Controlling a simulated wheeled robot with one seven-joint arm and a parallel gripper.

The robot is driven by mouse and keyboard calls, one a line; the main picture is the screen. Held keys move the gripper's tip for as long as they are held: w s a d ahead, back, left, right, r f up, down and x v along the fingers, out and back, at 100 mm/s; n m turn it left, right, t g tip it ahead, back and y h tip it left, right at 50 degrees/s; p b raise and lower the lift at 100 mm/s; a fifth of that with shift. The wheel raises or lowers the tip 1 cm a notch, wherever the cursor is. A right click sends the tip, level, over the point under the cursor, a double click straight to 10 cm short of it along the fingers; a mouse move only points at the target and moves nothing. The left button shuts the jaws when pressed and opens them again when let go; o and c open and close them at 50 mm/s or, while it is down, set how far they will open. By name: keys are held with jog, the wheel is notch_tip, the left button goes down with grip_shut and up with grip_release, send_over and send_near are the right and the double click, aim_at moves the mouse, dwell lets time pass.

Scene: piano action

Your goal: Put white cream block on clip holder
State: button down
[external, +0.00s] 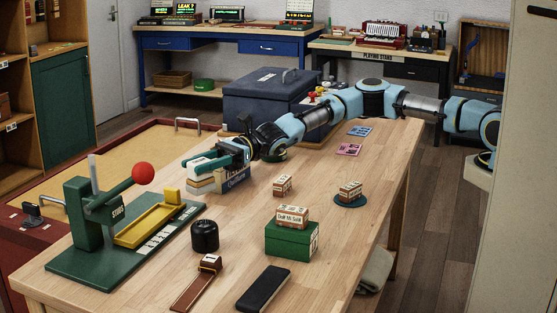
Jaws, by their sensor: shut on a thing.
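My gripper (212,158) is at the left end of my outstretched arm, low over the back left part of the wooden table. It is shut on a pale block, the white cream block (201,169), whose upper part the fingers partly cover. The block is at or just above a cream and dark blue-grey box with lettering on its front, which looks like the clip holder (235,182). I cannot tell whether the block touches it, as the two overlap in this view.
A green press (84,218) with a red-knobbed lever (143,173) and yellow tray stands left. A black cylinder (204,236), a green box (291,241) with a brick-like block on top, and small blocks stand nearby. A dark blue toolbox (262,100) stands behind.

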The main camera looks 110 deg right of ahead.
notch_tip(320, 180, down, 8)
jog(key=shift+f+p, duration=0.2)
jog(key=shift+p, duration=0.85)
jog(key=shift+f, duration=0.2)
jog(key=shift+c, duration=1.8)
grip_release()
jog(key=shift+r, duration=0.25)
jog(key=shift+s+d+f, duration=0.15)
jog(key=shift+s, duration=0.2)
jog(key=b+v, duration=0.3)
jog(key=v, duration=0.8)
jog(key=shift+s, duration=0.15)
